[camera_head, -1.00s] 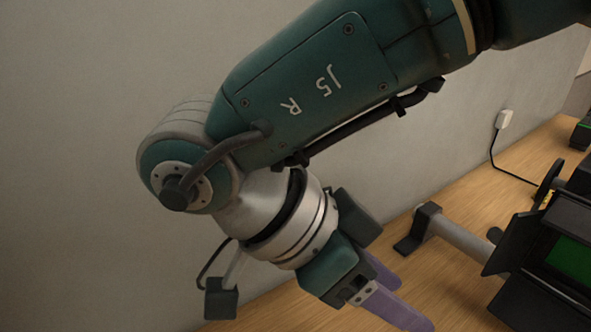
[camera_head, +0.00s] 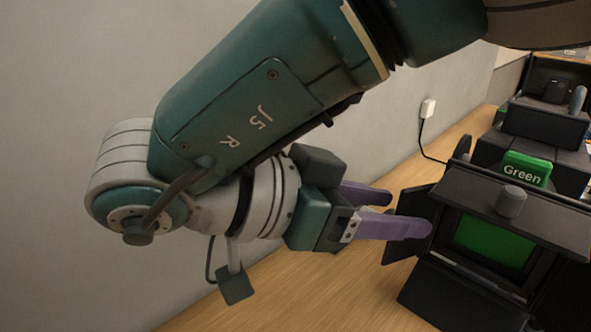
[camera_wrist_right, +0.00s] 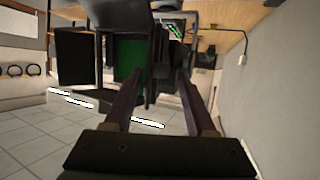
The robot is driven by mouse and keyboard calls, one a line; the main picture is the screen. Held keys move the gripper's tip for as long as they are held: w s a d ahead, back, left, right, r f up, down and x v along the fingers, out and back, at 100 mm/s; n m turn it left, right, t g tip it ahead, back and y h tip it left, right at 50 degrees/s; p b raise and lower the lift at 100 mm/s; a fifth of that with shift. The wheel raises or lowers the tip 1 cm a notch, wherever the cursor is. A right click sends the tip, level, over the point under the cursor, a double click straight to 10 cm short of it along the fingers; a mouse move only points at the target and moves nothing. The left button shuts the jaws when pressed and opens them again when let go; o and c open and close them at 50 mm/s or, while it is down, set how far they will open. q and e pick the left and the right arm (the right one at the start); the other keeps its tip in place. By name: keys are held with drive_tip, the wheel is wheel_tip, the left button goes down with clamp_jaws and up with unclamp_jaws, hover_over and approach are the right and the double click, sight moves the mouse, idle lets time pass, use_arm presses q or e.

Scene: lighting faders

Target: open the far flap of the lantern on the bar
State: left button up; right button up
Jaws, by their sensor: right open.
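The black lantern (camera_head: 490,195) is at the right of the head view, with a green pane (camera_head: 495,245) inside its frame. A black side flap (camera_head: 412,215) stands out at its left, an upper flap with a grey knob is above, and a lower flap (camera_head: 455,300) slopes below. My right gripper (camera_head: 408,211) is open, its purple fingers at the side flap; the nearer finger covers part of it. In the wrist view, a dark flap edge (camera_wrist_right: 160,58) shows between the fingertips (camera_wrist_right: 160,74); contact cannot be told. My left gripper is out of view.
A green block marked "Green" (camera_head: 526,168) sits on the lantern. More dark units (camera_head: 545,125) stand behind it. A plain wall (camera_head: 60,150) is behind my right arm, with a white socket and cable (camera_head: 428,108).

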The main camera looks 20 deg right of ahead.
drive_tip(key=shift+a, duration=0.1)
drive_tip(key=shift+c, duration=0.3)
clamp_jaws()
idle(0.5)
